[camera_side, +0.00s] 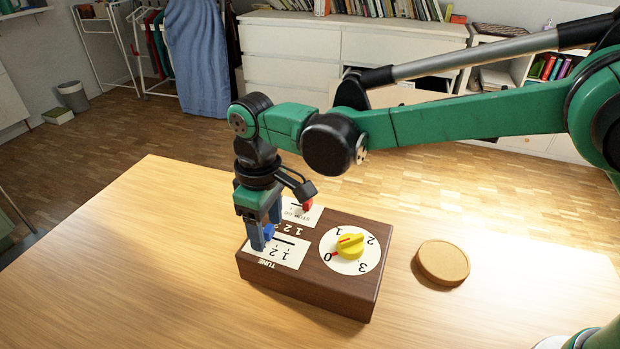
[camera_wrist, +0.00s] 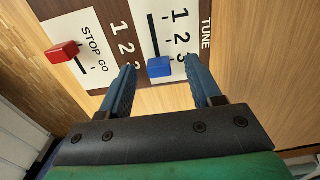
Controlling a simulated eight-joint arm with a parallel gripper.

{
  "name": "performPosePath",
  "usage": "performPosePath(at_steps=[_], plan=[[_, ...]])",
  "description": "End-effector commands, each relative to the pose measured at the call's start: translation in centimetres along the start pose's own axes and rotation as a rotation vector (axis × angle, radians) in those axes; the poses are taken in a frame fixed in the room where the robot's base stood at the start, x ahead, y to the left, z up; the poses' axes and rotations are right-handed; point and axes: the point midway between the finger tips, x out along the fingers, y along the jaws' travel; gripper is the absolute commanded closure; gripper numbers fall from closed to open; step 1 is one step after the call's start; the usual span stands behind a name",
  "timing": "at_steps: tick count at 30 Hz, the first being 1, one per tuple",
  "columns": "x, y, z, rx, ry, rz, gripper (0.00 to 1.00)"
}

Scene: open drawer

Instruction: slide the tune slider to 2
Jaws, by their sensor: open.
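The tune slider is a blue knob (camera_wrist: 160,67) on a white plate (camera_wrist: 152,22) marked TUNE with 1, 2 and 3. In the wrist view the knob sits at the 3 end of its dark slot, and the 2 is further along toward the top. My gripper (camera_wrist: 164,72) is open, with one finger on each side of the knob and gaps showing between. In the side view my gripper (camera_side: 266,236) is down over the TUNE plate (camera_side: 278,252), and its fingers partly hide the blue knob.
The brown wooden box (camera_side: 310,292) also carries a red STOP/GO slider (camera_wrist: 62,52) beside the tune slider. A yellow dial (camera_side: 350,246) has its red pointer near 0. A round cork mat (camera_side: 442,262) lies right of the box. The table's left side is clear.

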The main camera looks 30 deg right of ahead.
Motion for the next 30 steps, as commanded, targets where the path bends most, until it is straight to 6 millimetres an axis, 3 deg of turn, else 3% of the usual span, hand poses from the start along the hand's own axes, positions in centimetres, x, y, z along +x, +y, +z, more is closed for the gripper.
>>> performPosePath(at_steps=[5, 11, 12, 30], plan=[[0.01, 0.01, 0.00, 0.000, 0.000, 0.000, 0.42], [-0.01, 0.02, 0.00, 0.001, 0.000, 0.000, 0.96], [-0.01, 0.02, 0.00, 0.001, 0.000, 0.000, 1.00], [-0.05, 0.01, 0.01, 0.001, 0.000, 0.000, 1.00]])
